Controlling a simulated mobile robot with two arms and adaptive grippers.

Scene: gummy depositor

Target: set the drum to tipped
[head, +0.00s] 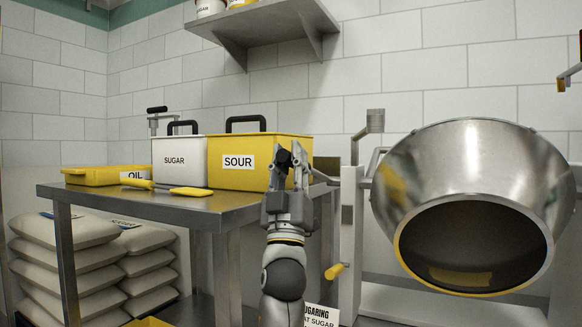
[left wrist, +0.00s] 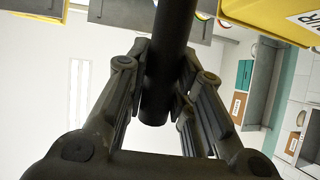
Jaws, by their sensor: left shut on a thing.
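The drum (head: 470,200) is a large polished steel bowl at the right of the head view. It is tilted, its dark yellow-rimmed mouth facing forward and somewhat down. A pale stand (head: 350,235) is at its left. My left gripper (head: 289,160) is raised left of the stand, in front of the table's right end. It is shut on a black bar-shaped handle (left wrist: 168,60), which passes between the fingers in the left wrist view. In the head view a thin rod (head: 325,178) runs from the gripper towards the stand; the fingers hide most of the handle. My right gripper is out of view.
A steel table (head: 130,205) holds a yellow SOUR bin (head: 225,175), a white SUGAR bin (head: 175,170), a yellow OIL tray (head: 95,176) and a yellow scoop (head: 190,191). Stacked sacks (head: 70,260) lie under it. A yellow-tipped handle (head: 335,271) sticks out low by the stand.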

